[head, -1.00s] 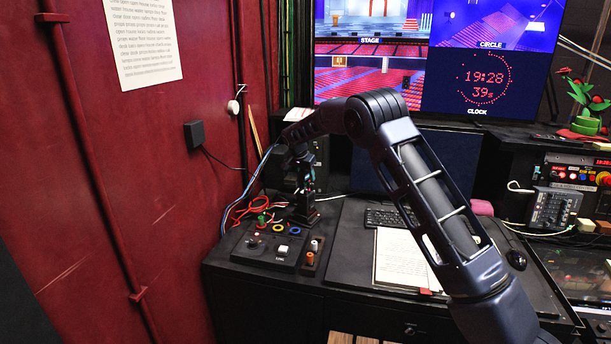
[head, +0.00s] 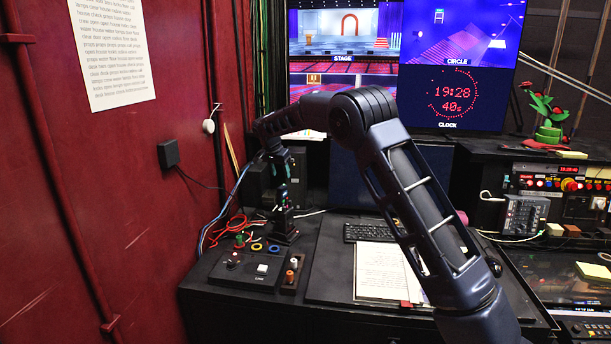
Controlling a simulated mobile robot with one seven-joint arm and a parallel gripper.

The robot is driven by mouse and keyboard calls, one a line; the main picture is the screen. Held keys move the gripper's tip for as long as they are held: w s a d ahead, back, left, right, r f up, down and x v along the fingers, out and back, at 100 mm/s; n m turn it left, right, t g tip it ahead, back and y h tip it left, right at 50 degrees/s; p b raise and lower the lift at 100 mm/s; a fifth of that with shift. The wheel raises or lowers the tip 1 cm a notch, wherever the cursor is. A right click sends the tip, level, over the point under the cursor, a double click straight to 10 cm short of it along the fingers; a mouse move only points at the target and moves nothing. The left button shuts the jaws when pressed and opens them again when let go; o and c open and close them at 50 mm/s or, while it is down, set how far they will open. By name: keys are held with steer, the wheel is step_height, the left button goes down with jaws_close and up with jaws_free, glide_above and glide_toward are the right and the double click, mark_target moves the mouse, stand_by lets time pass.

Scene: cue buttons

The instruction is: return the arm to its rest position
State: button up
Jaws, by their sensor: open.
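My dark arm rises from the lower right, bends at a high elbow and reaches left. My gripper (head: 284,172) hangs down at its end, small and dark with a teal patch near the tips. It is open, with nothing visible in its jaws. It hangs over the back of the desk, just above a dark upright device (head: 284,214); I cannot tell the exact gap. The button panel (head: 240,272) lies in front, with a pale square button (head: 262,268), a yellow ring (head: 256,247) and a blue ring (head: 274,249).
A red wall (head: 95,190) stands close on the left. Monitors (head: 455,65) rise behind the arm. A control console (head: 560,185) is at the right. Red cables (head: 228,227) lie behind the panel.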

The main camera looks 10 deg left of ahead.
steer(key=s+d+r, duration=0.1)
steer(key=d+r, duration=0.4)
steer(key=d, duration=0.5)
steer(key=s+d+r, duration=0.1)
steer(key=d+r, duration=0.4)
steer(key=d, duration=0.5)
steer(key=s+d+r+n+y, duration=0.1)
steer(key=s+d+r, duration=0.3)
steer(key=d, duration=0.5)
steer(key=s+d+r, duration=0.1)
steer(key=s+d, duration=0.5)
steer(key=d, duration=0.3)
steer(key=s+d+f+n, duration=0.1)
steer(key=s+d+f, duration=0.1)
steer(key=s+d, duration=0.4)
steer(key=s+d+f, duration=0.3)
steer(key=s+d, duration=0.3)
steer(key=s, duration=0.9)
steer(key=s+d+f+n, duration=0.1)
steer(key=s+d+f, duration=0.2)
steer(key=s+d, duration=0.4)
steer(key=s, duration=0.4)
steer(key=shift+s+n, duration=0.2)
steer(key=shift+n, duration=0.1)
